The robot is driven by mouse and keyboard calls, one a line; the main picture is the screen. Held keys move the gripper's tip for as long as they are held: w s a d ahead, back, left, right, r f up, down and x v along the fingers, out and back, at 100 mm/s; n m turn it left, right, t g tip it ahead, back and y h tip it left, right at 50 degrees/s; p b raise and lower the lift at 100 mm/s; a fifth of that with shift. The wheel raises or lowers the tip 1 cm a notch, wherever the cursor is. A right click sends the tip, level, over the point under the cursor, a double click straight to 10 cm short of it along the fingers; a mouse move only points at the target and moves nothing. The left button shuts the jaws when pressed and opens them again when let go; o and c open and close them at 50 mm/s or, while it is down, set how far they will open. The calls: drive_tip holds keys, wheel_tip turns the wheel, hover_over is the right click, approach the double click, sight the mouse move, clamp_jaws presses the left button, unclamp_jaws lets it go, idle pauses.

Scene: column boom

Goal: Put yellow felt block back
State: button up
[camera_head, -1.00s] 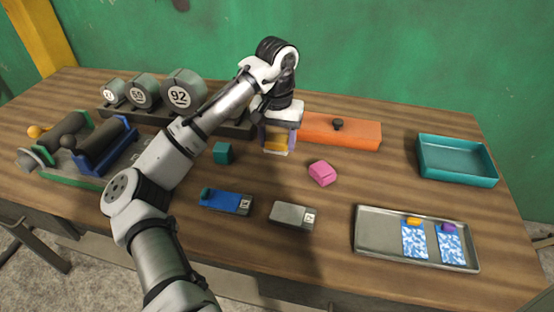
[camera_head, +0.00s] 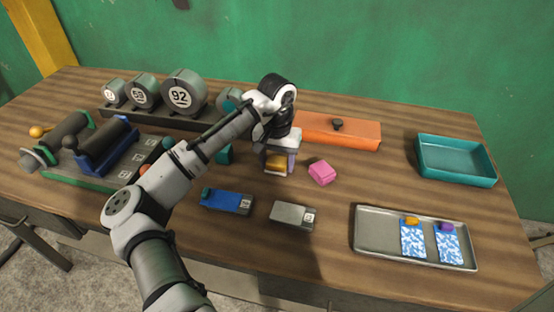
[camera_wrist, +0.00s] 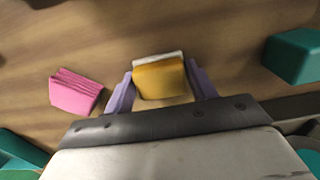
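The yellow felt block (camera_head: 276,164) has a pale layer on one face. It sits between the two purple fingers of my gripper (camera_head: 278,162), above the middle of the table. In the wrist view the yellow block (camera_wrist: 160,80) fills the gap between the fingertips (camera_wrist: 160,88), which appear closed on its sides. A pink block (camera_head: 322,172) lies on the table just right of my gripper, and also shows in the wrist view (camera_wrist: 75,92). A teal block (camera_head: 224,154) is left of my gripper, partly behind my arm.
A blue piece (camera_head: 227,201) and a grey piece (camera_head: 292,215) lie in front. A metal tray (camera_head: 378,238) holds two patterned cards with small yellow and purple items. A teal bin (camera_head: 457,175), an orange lidded box (camera_head: 340,132), numbered rollers (camera_head: 182,94) and a green-based rack (camera_head: 70,182) surround them.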

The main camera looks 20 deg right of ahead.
sight(277, 160)
drive_tip(key=o, duration=0.4)
wheel_tip(277, 160, up, 12)
drive_tip(key=shift+r+b, duration=0.2)
drive_tip(key=shift+b, duration=0.5)
